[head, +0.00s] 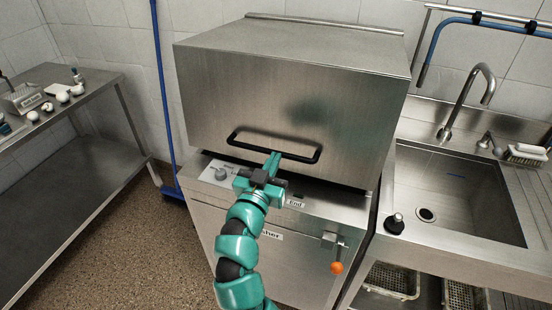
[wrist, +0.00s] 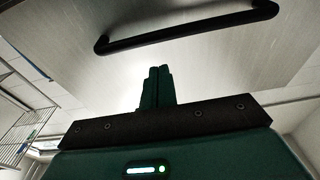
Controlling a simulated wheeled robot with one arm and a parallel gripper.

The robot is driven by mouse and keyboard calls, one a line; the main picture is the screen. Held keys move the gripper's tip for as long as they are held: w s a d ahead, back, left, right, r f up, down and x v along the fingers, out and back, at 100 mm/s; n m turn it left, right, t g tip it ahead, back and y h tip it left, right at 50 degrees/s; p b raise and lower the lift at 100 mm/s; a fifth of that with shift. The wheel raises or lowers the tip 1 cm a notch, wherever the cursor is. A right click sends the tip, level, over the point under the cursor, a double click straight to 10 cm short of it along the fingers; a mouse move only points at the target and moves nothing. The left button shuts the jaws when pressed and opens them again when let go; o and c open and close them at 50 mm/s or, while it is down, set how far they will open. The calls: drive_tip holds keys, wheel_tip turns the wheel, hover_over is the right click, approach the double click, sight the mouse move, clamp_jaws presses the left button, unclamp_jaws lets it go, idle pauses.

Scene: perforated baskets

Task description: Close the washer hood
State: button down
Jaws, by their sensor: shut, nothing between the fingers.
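The washer hood (head: 285,100) is a large brushed-metal box over the washer body (head: 270,210). Its lower edge is low, close above the control panel, with a dark strip between them. The black bar handle (head: 248,147) is on the hood's front face and also shows at the top of the wrist view (wrist: 190,32). My gripper (head: 274,158) is shut and empty, with its teal fingertips in front of the handle's middle. In the wrist view the closed fingers (wrist: 158,72) point toward the hood just below the handle. Whether they touch it I cannot tell.
A sink (head: 460,195) with a tap (head: 485,85) is on the right. A steel table (head: 75,125) with small items is on the left. A blue pole (head: 163,90) stands against the wall. An orange-knobbed lever (head: 337,267) sticks out from the washer front. The floor at left is free.

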drive_tip(key=shift+w+d+f, duration=0.2)
drive_tip(key=shift+w+f, duration=0.3)
drive_tip(key=shift+w, duration=0.05)
drive_tip(key=shift+w+d+f, duration=0.15)
drive_tip(key=shift+w+f, duration=0.3)
drive_tip(key=shift+w, duration=0.05)
drive_tip(key=shift+f, duration=0.1)
drive_tip(key=shift+t, duration=0.5)
drive_tip(key=f+b, duration=0.1)
drive_tip(key=b, duration=0.1)
drive_tip(key=w+f+b, duration=0.1)
drive_tip(key=f+b, duration=0.2)
drive_tip(key=b, duration=0.1)
drive_tip(key=shift+w+d+f, duration=0.2)
drive_tip(key=shift+w+f, duration=0.05)
drive_tip(key=f+b, duration=0.1)
drive_tip(key=b, duration=0.1)
drive_tip(key=w+f+b, duration=0.1)
drive_tip(key=b, duration=0.1)
drive_tip(key=shift+d+f+t+h, duration=0.1)
drive_tip(key=shift+d+t+h, duration=0.1)
drive_tip(key=shift+t+h, duration=0.1)
drive_tip(key=shift+r, duration=0.2)
